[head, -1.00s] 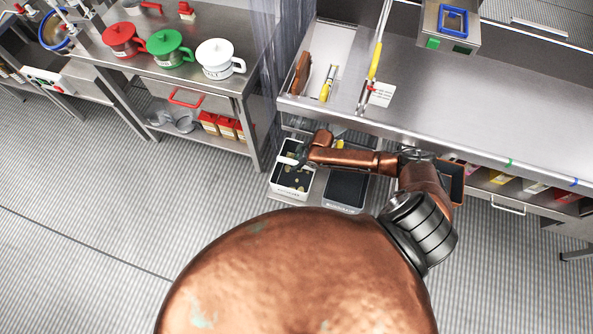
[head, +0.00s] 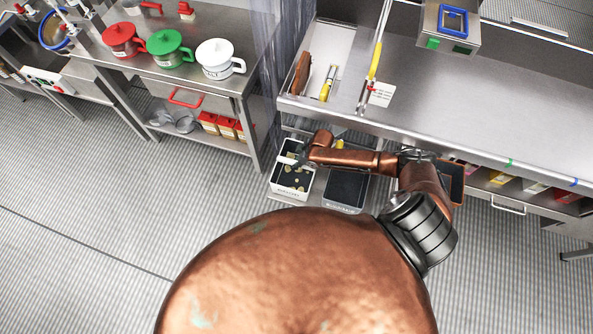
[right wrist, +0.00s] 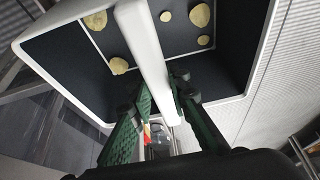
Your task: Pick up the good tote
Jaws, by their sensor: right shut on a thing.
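A white tote (head: 273,188) with a dark inside and several pale round chips in it stands at the left on the low shelf. Its front label is too small to read. In the right wrist view the white tote (right wrist: 245,105) fills the upper part, and its white handle bar (right wrist: 146,55) crosses over it. My right gripper (head: 292,159) is at the tote's back half in the head view. In the wrist view, the green fingers of my right gripper (right wrist: 160,103) are on both sides of the handle bar and shut on it. My left gripper does not show.
A second, grey tote (head: 346,189) with a dark inside stands close at the right. The steel counter (head: 440,100) overhangs behind my right arm. A side table with red, green and white pots (head: 218,60) stands at the left. The floor in front is clear.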

